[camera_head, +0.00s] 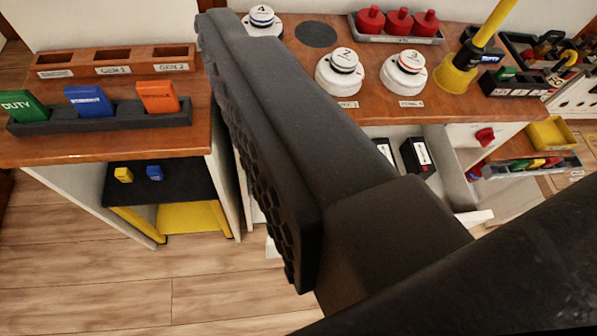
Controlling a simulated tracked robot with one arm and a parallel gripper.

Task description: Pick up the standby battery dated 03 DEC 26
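Two dark box-shaped units with white labels, which look like batteries, stand in the open cabinet under the middle counter. One battery (408,157) shows its label, and the other battery (384,147) is partly hidden behind my gripper. The dates are too small to read, so I cannot tell which is 03 DEC 26. My gripper (262,170) crosses the middle of the view in front of the cabinet, as a large black finger with a textured pad. I see no second finger clearly and nothing held.
The wooden counter (300,75) carries white knobbed units (338,72), a red-capped tray (398,25) and a yellow pole (470,60). A left bench holds DUTY, blue and orange blocks in a dark rack (110,117). The wooden floor (100,260) at lower left is clear.

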